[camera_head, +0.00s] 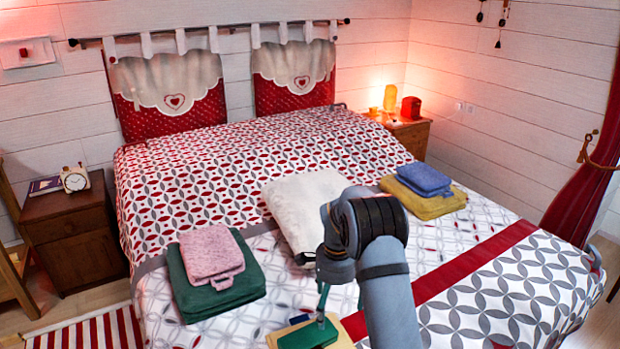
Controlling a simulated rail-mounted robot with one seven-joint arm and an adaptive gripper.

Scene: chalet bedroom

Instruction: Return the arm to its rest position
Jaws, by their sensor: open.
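My grey arm (387,300) rises from the bottom edge and bends at a black-ringed joint (375,222) over the middle of the bed. Past the joint, a short grey link (335,268) points downward. I cannot make out the fingers of my gripper in this view. Below the link, a green object (312,335) with a thin upright part lies on a yellow folded item (282,338) at the bottom edge. Whether my arm touches it cannot be seen.
The bed (470,232) bears a white folded item (300,205) behind the arm, pink (208,252) and green (185,300) ones at left, blue (424,177) and mustard (440,207) ones at right. Nightstands (70,235) (412,137) flank it. The bed's right foot is clear.

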